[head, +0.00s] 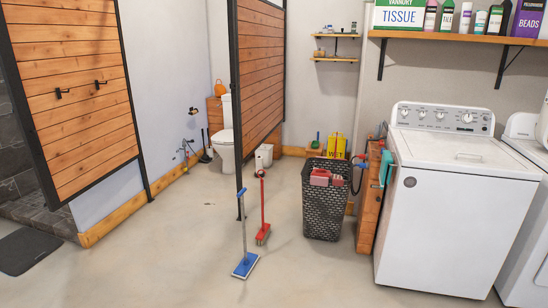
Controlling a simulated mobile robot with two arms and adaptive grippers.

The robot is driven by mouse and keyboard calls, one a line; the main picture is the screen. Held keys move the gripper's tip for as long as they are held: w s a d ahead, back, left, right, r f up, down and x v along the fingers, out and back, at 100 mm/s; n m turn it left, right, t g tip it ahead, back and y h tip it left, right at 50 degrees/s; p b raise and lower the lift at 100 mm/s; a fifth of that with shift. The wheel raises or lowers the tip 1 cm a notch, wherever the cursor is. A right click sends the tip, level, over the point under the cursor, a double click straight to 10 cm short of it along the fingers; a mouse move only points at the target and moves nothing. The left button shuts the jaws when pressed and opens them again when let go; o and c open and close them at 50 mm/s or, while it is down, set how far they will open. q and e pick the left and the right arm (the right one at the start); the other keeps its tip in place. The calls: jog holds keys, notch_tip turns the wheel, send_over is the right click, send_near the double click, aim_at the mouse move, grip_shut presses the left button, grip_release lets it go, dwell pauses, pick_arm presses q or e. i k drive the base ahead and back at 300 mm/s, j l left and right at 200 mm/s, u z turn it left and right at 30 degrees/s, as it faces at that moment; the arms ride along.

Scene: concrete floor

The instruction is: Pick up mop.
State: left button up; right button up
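A mop with a blue flat head (245,266) and a thin grey-blue handle (243,222) stands nearly upright on the floor, in front of the wooden partition's dark post. Close to its right and a little farther back stands a red long-handled tool (263,212), which looks like a broom or brush, with its red head on the floor. The two are apart at floor level. Neither of my grippers shows in the head view.
A dark woven basket (323,207) with reddish items stands right of the mop. A white washing machine (440,215) and a wooden cabinet (368,210) fill the right. A wooden partition (259,75) is behind the mop.

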aim_at(242, 272)
jog(key=i+u, duration=0.1)
jog(key=i, duration=0.45)
jog(key=i+l+u, duration=0.1)
jog(key=i, duration=0.5)
jog(key=i+l+u, duration=0.1)
jog(key=i, duration=0.45)
